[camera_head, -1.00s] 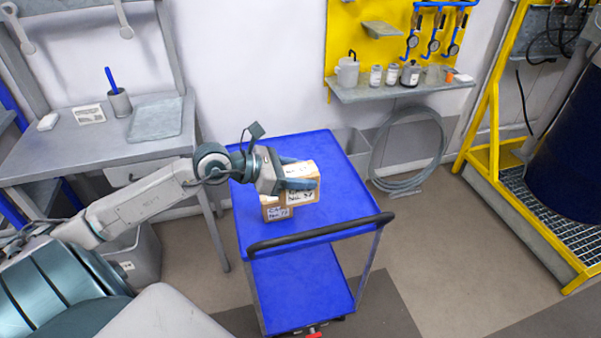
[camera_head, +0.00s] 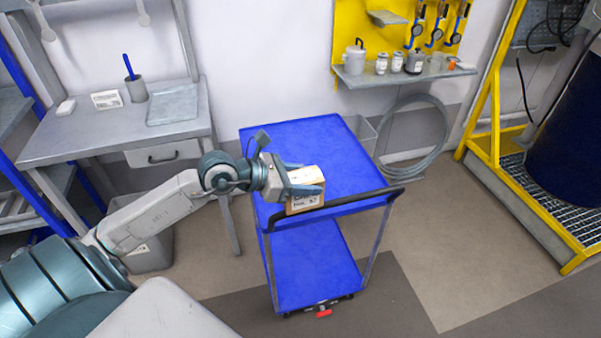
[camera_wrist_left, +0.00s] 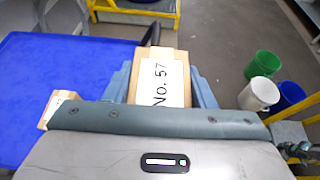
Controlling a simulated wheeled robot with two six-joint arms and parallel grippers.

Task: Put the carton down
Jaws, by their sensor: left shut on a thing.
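My left gripper (camera_head: 304,180) is shut on a tan carton (camera_head: 306,203) with a white label. In the left wrist view the carton (camera_wrist_left: 160,62) reads "No. 57" and sits between the two fingers. In the head view it overlaps the near edge of the blue cart (camera_head: 305,140), beside the black handle (camera_head: 350,201). I cannot tell its height over the cart top. A second carton (camera_wrist_left: 55,103) shows in the left wrist view at the left, partly hidden by my gripper. My right gripper is not in view.
The far part of the cart top is clear. A grey desk (camera_head: 100,140) stands at the left. A yellow frame with a dark blue drum (camera_head: 580,140) is at the right. Green (camera_wrist_left: 263,64), white (camera_wrist_left: 258,94) and blue (camera_wrist_left: 288,97) buckets stand on the floor.

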